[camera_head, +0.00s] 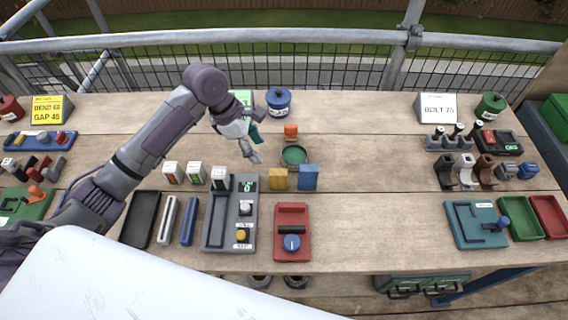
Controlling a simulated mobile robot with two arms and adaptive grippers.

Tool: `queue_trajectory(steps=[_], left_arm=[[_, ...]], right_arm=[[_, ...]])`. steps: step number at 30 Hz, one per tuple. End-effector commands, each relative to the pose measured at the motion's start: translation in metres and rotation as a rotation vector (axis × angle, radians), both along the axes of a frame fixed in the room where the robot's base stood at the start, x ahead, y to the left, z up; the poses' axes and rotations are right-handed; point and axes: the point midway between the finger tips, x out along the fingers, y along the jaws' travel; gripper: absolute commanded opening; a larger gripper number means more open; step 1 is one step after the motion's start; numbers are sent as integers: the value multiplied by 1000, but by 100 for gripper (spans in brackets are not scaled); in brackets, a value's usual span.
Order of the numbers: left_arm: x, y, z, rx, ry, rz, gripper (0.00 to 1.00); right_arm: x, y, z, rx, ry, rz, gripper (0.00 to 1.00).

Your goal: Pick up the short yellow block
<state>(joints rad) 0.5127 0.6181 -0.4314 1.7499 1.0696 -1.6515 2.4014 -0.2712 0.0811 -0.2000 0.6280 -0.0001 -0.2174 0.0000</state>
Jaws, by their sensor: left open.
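The short yellow block (278,179) stands on the wooden worktop near the middle, just left of a slightly taller blue block (308,177). My left gripper (255,148) is open, above and to the upper left of the yellow block in the picture, and apart from it. Nothing shows between its fingers. My right gripper is not in view.
A grey panel (217,235) and a red box with a blue knob (292,218) lie in front. The worktop is clear right of the blue block.

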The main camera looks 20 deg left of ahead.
Motion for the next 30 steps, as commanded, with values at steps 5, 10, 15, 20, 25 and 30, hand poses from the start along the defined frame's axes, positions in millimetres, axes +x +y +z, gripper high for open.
queue_trajectory(steps=[5, 10, 15, 20, 25, 30], left_arm=[[1, -10, -26, 0, 8, 1, 55], [5, -23, -56, 0, 5, 2, 55], [7, -30, -74, 0, 3, 1, 55], [7, -36, -83, 0, 5, 0, 55], [5, -50, -104, 1, 5, 0, 55], [8, -56, -122, 0, 2, 0, 55]], right_arm=[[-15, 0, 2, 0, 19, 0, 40], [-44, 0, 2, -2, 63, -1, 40], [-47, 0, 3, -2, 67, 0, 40], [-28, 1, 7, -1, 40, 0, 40], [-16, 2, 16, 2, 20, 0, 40], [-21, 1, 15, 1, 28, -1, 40]])
